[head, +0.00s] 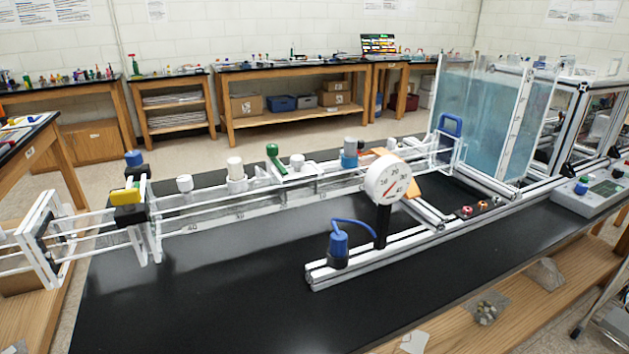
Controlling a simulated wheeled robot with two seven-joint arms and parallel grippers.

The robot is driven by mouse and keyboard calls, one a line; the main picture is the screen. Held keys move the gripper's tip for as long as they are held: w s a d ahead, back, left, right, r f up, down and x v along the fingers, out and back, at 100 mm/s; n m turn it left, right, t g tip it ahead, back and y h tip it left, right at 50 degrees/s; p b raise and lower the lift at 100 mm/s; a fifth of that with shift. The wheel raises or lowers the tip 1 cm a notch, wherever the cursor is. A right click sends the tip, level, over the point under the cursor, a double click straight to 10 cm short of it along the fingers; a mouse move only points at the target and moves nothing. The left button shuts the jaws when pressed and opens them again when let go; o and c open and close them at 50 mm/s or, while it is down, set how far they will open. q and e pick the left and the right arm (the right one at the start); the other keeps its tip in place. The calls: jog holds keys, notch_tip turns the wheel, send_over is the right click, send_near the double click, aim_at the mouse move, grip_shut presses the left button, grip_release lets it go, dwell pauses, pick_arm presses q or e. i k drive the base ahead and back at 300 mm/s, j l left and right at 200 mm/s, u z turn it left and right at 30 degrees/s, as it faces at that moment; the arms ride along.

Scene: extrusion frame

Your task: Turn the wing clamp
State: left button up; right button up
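Several knobs and clamps sit along a long white rail frame (210,216) on the black bench. A yellow-topped black clamp (125,197) is at its left end. A green-handled fitting (273,152) is mid-rail, with a white knob (297,161) to its right and a white cylinder knob (235,168) to its left. A blue-based fitting (349,153) is farther right. I cannot tell for sure which is the wing clamp. Neither of my grippers shows in the head view.
A dial gauge (388,180) and a blue-capped fitting (338,247) stand on a front extrusion rail (400,245). A water tank (480,115) is at the back right, a control box (592,190) at the far right. The bench's front left is clear.

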aim_at(128, 198)
jog(key=i+l+u, duration=0.1)
jog(key=u, duration=0.4)
jog(key=l+u, duration=0.6)
jog(key=u, duration=0.35)
jog(key=l+u, duration=0.2)
jog(key=u, duration=0.3)
jog(key=k+l+u, duration=0.1)
jog(key=l+u, duration=0.15)
jog(key=u, duration=0.2)
